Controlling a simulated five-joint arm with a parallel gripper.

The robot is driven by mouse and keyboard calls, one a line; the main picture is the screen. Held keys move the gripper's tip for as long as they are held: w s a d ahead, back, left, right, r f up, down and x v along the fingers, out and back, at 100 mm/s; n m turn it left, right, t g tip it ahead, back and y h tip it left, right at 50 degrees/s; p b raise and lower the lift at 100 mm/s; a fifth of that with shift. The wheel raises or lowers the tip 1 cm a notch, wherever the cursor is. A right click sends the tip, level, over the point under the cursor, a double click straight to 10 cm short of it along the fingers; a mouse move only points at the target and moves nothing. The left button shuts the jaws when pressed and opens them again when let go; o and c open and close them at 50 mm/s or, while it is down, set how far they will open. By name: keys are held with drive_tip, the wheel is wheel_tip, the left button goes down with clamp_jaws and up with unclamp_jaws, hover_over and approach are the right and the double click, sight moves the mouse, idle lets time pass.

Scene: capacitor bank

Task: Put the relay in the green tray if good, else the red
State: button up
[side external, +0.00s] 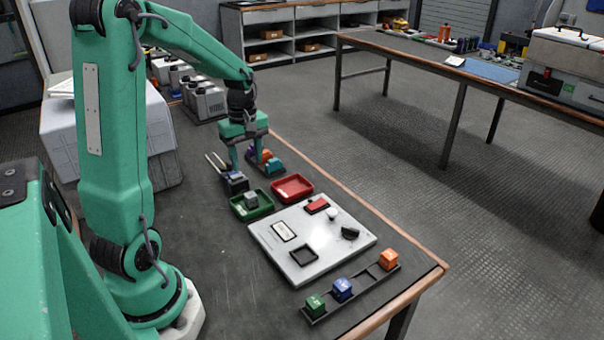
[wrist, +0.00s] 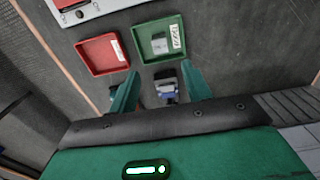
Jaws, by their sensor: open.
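A grey block (side external: 251,200), which looks like the relay, sits inside the green tray (side external: 236,211). It also shows in the wrist view (wrist: 159,44), beside a white label in the tray. The red tray (side external: 292,188) is empty and stands next to the green one; it is also in the wrist view (wrist: 101,55). My gripper (side external: 245,163) is open, pointing down behind the trays. In the wrist view its fingers (wrist: 160,88) are spread, with a dark device (wrist: 167,90) showing between them. I cannot tell a good or bad mark on the block.
A white panel (side external: 280,262) with fittings lies in front of the trays. A dark rack (side external: 362,283) holds green, blue and orange cubes. Coloured blocks (side external: 267,160) stand close to my gripper. The dark device (side external: 235,183) with two prongs is left of it.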

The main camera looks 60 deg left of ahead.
drive_tip(key=s+d+r+m+t, duration=0.2)
drive_tip(key=s+d+r+m, duration=0.1)
drive_tip(key=d+m, duration=0.3)
drive_tip(key=s+d+r+m+t, duration=0.1)
drive_tip(key=s+d+r+m, duration=0.2)
drive_tip(key=d+m, duration=0.3)
drive_tip(key=s+d+r+m+t, duration=0.2)
drive_tip(key=d+r+m, duration=0.3)
drive_tip(key=d, duration=0.4)
drive_tip(key=shift+s+m+t, duration=0.3)
drive_tip(key=shift+s+m, duration=0.2)
drive_tip(key=shift+s, duration=0.2)
